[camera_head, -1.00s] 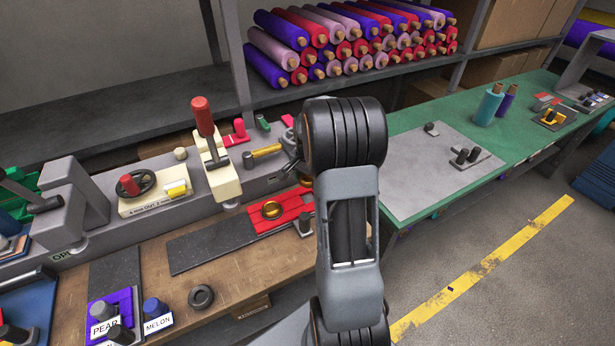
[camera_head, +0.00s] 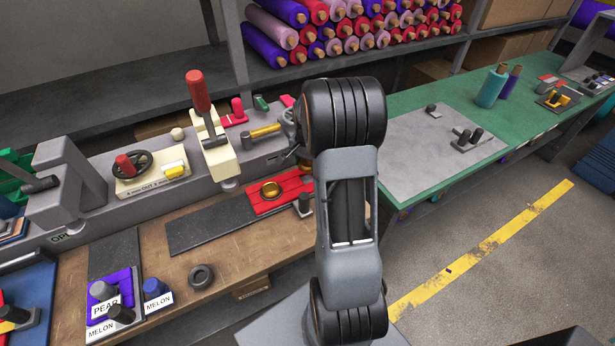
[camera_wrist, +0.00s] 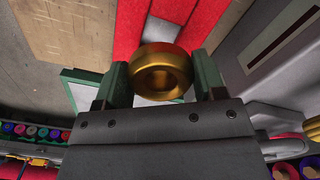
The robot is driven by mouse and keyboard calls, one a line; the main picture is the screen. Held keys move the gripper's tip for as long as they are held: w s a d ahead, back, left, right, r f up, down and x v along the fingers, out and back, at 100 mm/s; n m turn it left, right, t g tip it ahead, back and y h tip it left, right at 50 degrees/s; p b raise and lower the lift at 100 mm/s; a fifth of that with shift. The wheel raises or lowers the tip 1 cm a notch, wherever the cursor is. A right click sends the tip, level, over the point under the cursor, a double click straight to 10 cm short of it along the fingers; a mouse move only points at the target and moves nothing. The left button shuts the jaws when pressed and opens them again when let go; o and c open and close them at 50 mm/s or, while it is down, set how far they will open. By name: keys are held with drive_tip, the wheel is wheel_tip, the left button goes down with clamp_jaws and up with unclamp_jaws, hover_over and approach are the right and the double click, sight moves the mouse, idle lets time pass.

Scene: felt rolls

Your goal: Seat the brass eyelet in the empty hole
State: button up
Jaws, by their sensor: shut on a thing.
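In the wrist view my gripper (camera_wrist: 160,82) is shut on a brass eyelet (camera_wrist: 160,72), a thick gold ring held between its two green fingers. Red felt (camera_wrist: 127,28) shows beyond it. In the head view the red felt (camera_head: 262,207) lies on the bench, with a brass ring (camera_head: 270,190) on it. The empty hole cannot be made out, and I cannot tell whether the held eyelet touches the felt.
A hand press with a red handle (camera_head: 198,92) stands behind the felt. A dark strip (camera_head: 212,224) lies left of it, and a black ring (camera_head: 201,276) on the bench front. A small dark post (camera_head: 304,204) stands close right of the felt.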

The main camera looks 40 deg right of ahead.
sight(308, 181)
drive_tip(key=shift+f, duration=0.1)
drive_tip(key=shift+f+b, duration=1.25)
drive_tip(key=shift+f, duration=0.35)
drive_tip(key=shift+f+b, duration=0.5)
drive_tip(key=shift+f, duration=0.15)
idle(0.4)
drive_tip(key=o, duration=1.1)
drive_tip(key=shift+r, duration=0.1)
wheel_tip(308, 181, up, 14)
drive_tip(key=shift+f, duration=0.15)
idle(0.5)
